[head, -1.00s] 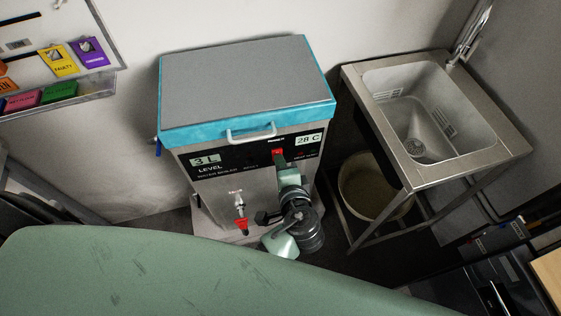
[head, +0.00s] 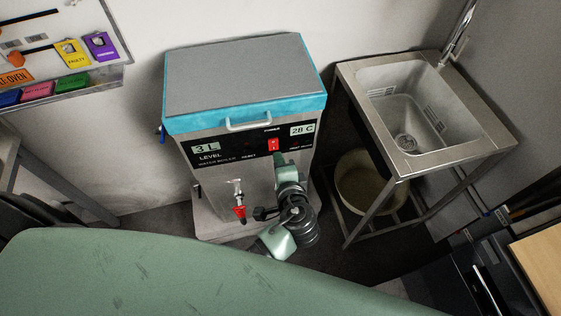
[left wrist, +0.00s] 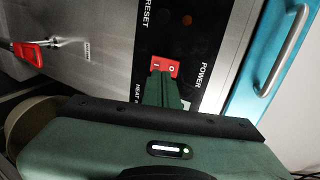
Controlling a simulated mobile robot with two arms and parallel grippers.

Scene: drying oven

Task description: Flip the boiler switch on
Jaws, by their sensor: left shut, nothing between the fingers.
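The boiler (head: 217,182) is a steel box with a blue-rimmed grey lid. Its black front panel shows "3 L" and "28 C". The red power switch (head: 273,145) sits on this panel below the word POWER. In the left wrist view the red switch (left wrist: 166,65) shows I and O marks, its near edge partly behind my fingers. My left gripper (head: 280,158) is shut and empty, with its fingertips just below the switch. The left wrist view shows the closed green fingers (left wrist: 160,78) at the switch's edge; I cannot tell whether they touch.
A red-handled tap (head: 239,211) sticks out of the boiler's front, left of my gripper. A steel sink (head: 400,108) stands to the right, with a bucket (head: 362,190) beneath it. A board with coloured tags (head: 60,85) hangs at the upper left.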

